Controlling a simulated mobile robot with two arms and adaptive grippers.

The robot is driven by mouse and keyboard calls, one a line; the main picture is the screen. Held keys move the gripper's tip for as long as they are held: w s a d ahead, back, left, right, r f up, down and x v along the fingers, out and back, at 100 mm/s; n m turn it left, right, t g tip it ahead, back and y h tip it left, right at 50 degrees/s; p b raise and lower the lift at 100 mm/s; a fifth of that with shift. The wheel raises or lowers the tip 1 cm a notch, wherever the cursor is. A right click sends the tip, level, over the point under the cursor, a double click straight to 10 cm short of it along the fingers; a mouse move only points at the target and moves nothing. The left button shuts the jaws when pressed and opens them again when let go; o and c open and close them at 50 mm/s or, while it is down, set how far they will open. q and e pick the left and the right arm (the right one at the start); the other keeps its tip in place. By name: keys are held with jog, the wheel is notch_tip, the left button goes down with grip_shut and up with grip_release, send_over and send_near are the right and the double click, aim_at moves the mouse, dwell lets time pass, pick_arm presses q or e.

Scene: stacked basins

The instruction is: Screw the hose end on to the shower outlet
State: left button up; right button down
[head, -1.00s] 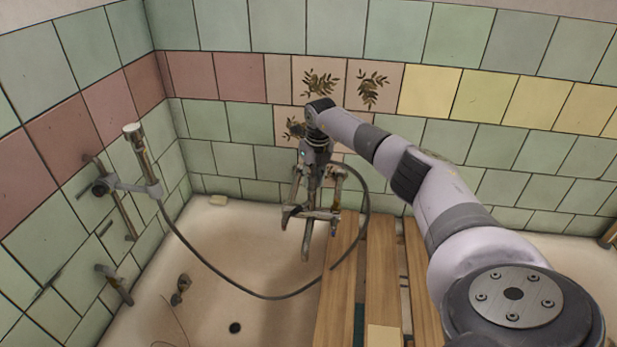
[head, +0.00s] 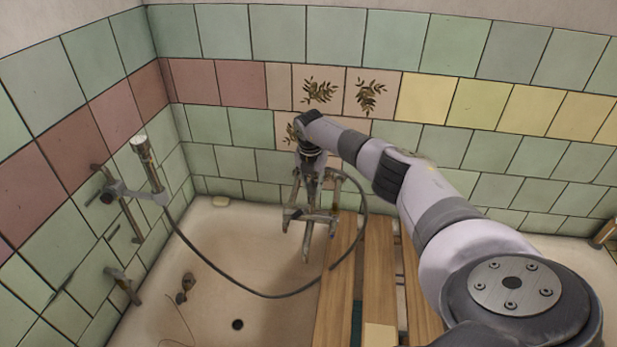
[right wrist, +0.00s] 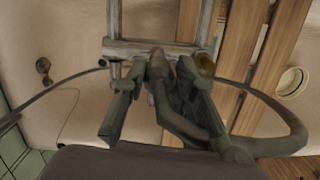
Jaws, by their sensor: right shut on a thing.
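My right gripper (head: 312,184) is in the middle of the head view, pointing down, at a worn metal fixture (head: 322,216) with pipes, a crossbar and a hanging spout. In the right wrist view my right gripper (right wrist: 160,78) is shut on the end of the dark hose (right wrist: 292,135), which curls in from the right. The fixture's crossbar (right wrist: 150,48) lies just beyond the fingers. A brassy round fitting (right wrist: 206,63) sits beside the right finger. I cannot tell which part is the shower outlet or whether the hose end touches it. The fingers hide the contact.
The hose (head: 262,296) sags across the bathtub (head: 230,255) to a hand shower (head: 146,152) on the left wall bracket. Wooden slats (head: 378,270) span the tub below and right of the fixture. A wall tap (head: 122,282) and drain (head: 237,324) are at left.

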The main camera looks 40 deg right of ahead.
jog(key=shift+a+f+m, duration=0.1)
jog(key=shift+m, duration=0.3)
jog(key=shift+m, duration=0.3)
jog(key=c, duration=1.7)
grip_release()
jog(key=shift+m, duration=0.3)
jog(key=o, duration=0.5)
